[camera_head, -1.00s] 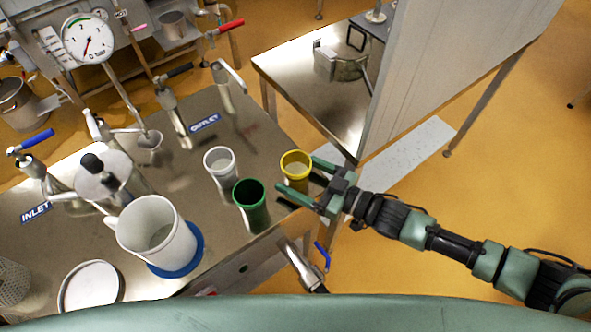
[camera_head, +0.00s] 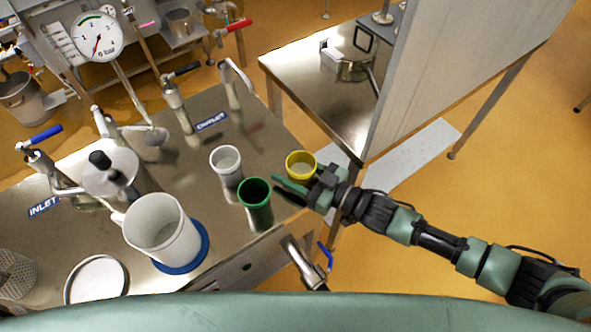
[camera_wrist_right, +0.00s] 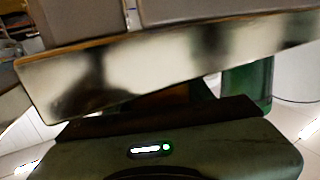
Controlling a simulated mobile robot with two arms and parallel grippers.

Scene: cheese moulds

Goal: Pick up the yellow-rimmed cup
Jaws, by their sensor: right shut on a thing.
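The yellow-rimmed cup (camera_head: 300,165) is near the right edge of the steel table, upright, its opening facing up. My right gripper (camera_head: 296,181) is shut on it from the right. One green finger shows in front of the cup; the other is mostly hidden behind it. I cannot tell whether the cup's base touches the table. The right wrist view is blurred and I cannot make out the cup there. My left gripper is not in view.
A green cup (camera_head: 256,203) stands close left of my right gripper, and a white-rimmed cup (camera_head: 227,166) stands behind it. A white jug (camera_head: 160,233) sits on a blue round base (camera_head: 204,247). A tap with a blue handle (camera_head: 325,255) sticks out at the table's front edge.

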